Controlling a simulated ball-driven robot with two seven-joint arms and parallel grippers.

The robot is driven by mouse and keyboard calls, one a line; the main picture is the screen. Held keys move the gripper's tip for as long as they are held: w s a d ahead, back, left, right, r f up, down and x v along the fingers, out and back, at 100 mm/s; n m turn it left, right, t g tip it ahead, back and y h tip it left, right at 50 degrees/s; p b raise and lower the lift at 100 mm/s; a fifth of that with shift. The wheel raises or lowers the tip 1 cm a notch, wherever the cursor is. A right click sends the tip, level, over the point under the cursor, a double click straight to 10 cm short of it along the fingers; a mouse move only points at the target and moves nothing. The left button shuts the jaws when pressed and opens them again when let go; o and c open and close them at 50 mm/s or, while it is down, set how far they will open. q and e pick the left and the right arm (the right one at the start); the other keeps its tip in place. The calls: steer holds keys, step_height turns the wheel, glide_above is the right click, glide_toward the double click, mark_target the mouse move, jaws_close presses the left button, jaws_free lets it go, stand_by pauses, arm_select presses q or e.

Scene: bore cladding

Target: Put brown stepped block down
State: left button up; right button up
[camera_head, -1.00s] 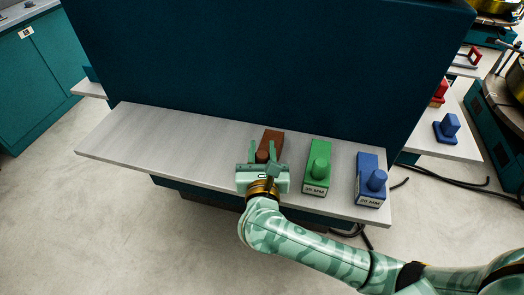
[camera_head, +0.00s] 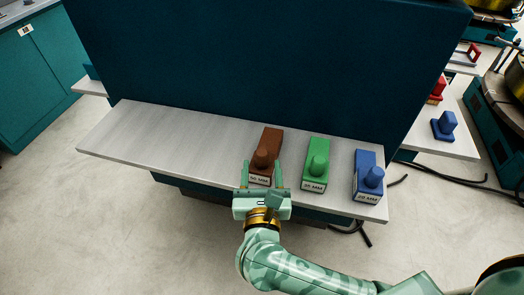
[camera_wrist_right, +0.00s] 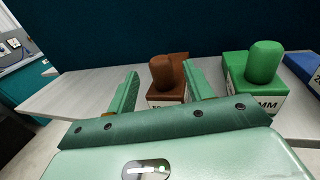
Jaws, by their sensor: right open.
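The brown stepped block (camera_head: 267,143) stands upright on the pale shelf (camera_head: 150,138), left of a green block, with its label facing me. In the right wrist view the brown block (camera_wrist_right: 167,84) shows between and beyond the two fingers, clear of them. My right gripper (camera_head: 262,175) is open and empty, at the front edge of the shelf just in front of the brown block. It also shows in the right wrist view (camera_wrist_right: 158,84) with its fingers spread. My left gripper is not in view.
A green block (camera_head: 317,160) and a blue block (camera_head: 366,180) stand to the right on the same shelf. A dark teal panel (camera_head: 260,60) rises behind it. The left half of the shelf is clear. Cables (camera_head: 450,178) lie on the floor at right.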

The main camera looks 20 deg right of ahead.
steer(key=v, duration=0.5)
steer(key=shift+s, duration=0.1)
stand_by(0.3)
